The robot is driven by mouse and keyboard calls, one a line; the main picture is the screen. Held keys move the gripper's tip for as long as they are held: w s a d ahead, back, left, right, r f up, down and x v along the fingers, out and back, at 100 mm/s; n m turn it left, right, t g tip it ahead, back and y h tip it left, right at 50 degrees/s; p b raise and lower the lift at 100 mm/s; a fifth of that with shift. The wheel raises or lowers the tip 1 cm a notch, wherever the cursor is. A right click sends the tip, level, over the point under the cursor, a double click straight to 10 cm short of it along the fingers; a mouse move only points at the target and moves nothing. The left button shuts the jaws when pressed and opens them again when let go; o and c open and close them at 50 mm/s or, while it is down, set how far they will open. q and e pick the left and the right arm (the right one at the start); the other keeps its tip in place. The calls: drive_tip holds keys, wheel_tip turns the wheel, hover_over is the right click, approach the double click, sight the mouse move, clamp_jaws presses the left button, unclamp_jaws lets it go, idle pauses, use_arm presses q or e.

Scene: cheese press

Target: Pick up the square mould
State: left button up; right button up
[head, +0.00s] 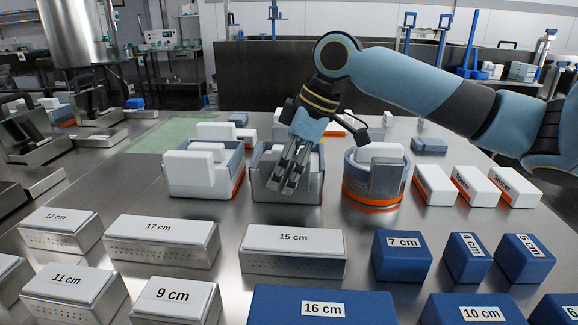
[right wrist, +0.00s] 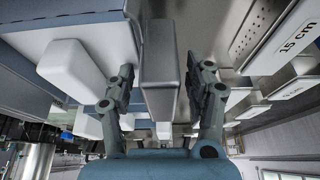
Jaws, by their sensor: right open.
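A squarish grey mould (head: 259,184) stands in the middle of the steel table in the head view, with a white block in it. My right gripper (head: 287,183) reaches down at its front side and hides part of it. In the right wrist view my right gripper (right wrist: 163,72) is open, with one finger on each side of an upright grey metal plate (right wrist: 158,85). Gaps show between the plate and both fingers. The plate appears to be on the front of this mould. My left gripper is not in view.
A boxy mould (head: 236,170) with white blocks stands left of it. A round mould (head: 348,183) with an orange band stands to the right. Labelled boxes, including the 15 cm box (head: 292,264) and blue 7 cm box (head: 402,262), line the front. White packets (head: 436,186) lie right.

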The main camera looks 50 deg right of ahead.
clamp_jaws()
drive_tip(key=shift+r, duration=0.15)
idle(0.4)
